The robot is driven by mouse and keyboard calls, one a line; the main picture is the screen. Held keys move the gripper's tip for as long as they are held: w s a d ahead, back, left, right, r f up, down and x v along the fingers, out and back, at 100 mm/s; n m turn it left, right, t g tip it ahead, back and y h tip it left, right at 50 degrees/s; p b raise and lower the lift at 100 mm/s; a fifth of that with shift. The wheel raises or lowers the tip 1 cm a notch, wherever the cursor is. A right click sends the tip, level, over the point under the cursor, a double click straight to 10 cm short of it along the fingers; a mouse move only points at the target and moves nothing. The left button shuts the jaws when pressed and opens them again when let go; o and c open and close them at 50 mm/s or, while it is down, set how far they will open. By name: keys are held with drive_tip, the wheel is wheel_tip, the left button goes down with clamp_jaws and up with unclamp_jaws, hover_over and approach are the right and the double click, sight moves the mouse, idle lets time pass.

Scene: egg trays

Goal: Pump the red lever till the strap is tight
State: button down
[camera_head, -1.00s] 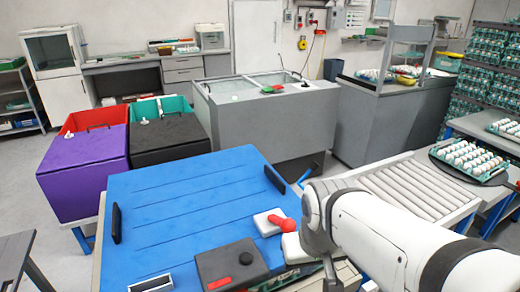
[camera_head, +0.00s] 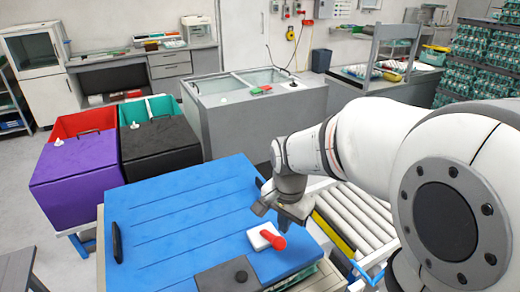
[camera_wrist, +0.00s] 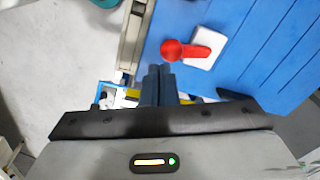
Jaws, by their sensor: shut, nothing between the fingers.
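The red lever (camera_head: 273,240) sits on a white block (camera_head: 258,241) near the right edge of the blue lid (camera_head: 170,222). In the wrist view the lever's round red knob (camera_wrist: 172,50) points left, and its shaft lies over the white block (camera_wrist: 208,48). My gripper (camera_head: 259,207) is just behind the lever in the head view, above the lid's right edge. In the wrist view my shut, empty fingers (camera_wrist: 160,70) end just below the knob, with a small apparent gap. I cannot make out the strap for certain.
A roller conveyor (camera_head: 360,222) with a yellow strip (camera_head: 334,232) lies to the right. Purple (camera_head: 75,178) and black (camera_head: 160,148) bins stand behind left. Most of the lid is clear.

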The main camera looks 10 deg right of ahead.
sight(280, 239)
drive_tip(key=w+r+m+p, duration=0.2)
drive_tip(key=w+m+p, duration=0.1)
drive_tip(key=w+m, duration=0.15)
drive_tip(key=shift+g, duration=0.4)
wheel_tip(280, 239, down, 8)
drive_tip(key=b, duration=0.5)
drive_tip(key=shift+f+b, duration=0.25)
drive_tip(key=shift+b, duration=0.15)
drive_tip(key=shift+s+d+f+b, duration=0.1)
drive_tip(key=shift+s+f+b, duration=0.05)
drive_tip(key=shift+f+b, duration=0.7)
drive_tip(key=shift+s+f+b, duration=0.2)
drive_tip(key=shift+f+b, duration=0.4)
drive_tip(key=shift+f, duration=0.4)
drive_tip(key=shift+s+d+f+b, duration=0.1)
drive_tip(key=shift+s+f+b, duration=0.05)
drive_tip(key=shift+f+b, duration=0.7)
drive_tip(key=r+p, duration=0.1)
drive_tip(key=r, duration=0.1)
drive_tip(key=r+p, duration=0.1)
drive_tip(key=p, duration=0.1)
drive_tip(key=w+r+p, duration=0.1)
drive_tip(key=r, duration=0.1)
drive_tip(key=shift+a+r+p, duration=0.2)
drive_tip(key=shift+r+p, duration=0.1)
drive_tip(key=shift+f, duration=0.1)
drive_tip(key=shift+f, duration=0.1)
